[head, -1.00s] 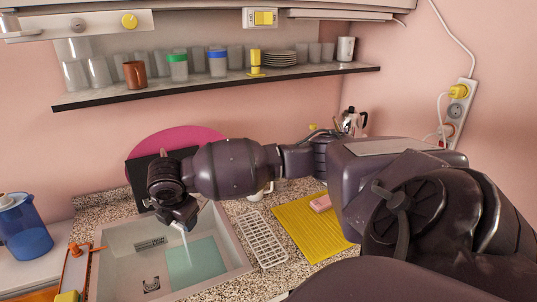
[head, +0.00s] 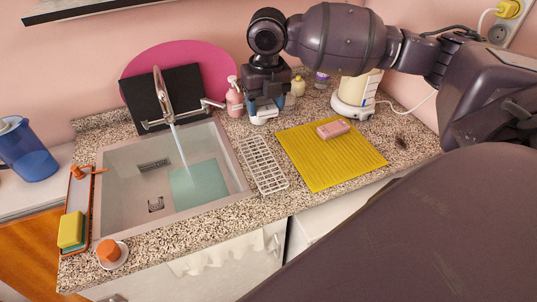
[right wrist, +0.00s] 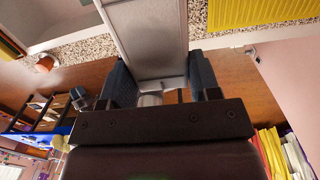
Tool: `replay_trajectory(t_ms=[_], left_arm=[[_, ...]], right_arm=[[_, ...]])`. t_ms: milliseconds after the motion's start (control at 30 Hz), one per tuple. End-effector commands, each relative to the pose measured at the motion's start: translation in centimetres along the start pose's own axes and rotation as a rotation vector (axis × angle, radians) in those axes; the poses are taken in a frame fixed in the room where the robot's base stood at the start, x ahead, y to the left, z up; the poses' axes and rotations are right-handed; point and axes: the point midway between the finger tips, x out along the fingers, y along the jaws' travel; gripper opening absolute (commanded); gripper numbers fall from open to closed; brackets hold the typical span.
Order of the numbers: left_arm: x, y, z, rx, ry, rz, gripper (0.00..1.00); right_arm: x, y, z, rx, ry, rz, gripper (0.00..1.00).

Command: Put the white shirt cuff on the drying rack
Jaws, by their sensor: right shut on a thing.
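My right gripper (head: 268,105) points down above the counter, behind the drying rack. It is shut on the white shirt cuff (head: 264,116), of which a small part shows under the fingers. My left gripper is not in view.
The sink (head: 118,200) holds a teal patch of water under a running tap (head: 161,95). A yellow mat (head: 325,170) with a pink sponge (head: 333,129) lies right of the rack. A pink soap bottle (head: 235,100) and a white appliance (head: 355,98) stand at the back.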

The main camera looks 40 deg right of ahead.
Motion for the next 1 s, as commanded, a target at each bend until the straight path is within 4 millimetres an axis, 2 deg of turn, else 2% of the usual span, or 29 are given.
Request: replay_trajectory(t_ms=[133,233,800,1000], left_arm=[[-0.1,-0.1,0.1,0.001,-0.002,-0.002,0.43],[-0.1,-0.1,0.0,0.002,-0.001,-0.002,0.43],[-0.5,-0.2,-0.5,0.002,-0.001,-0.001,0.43],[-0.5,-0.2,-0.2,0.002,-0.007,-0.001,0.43]], right_arm=[[0.2,0.0,0.1,-0.047,0.025,-0.021,0.34],[1.4,-0.1,0.0,-0.052,0.035,-0.029,0.34],[13.4,-0.4,-0.4,-0.049,0.034,-0.028,0.34],[15.5,-0.5,-0.4,-0.049,0.031,-0.027,0.34]])
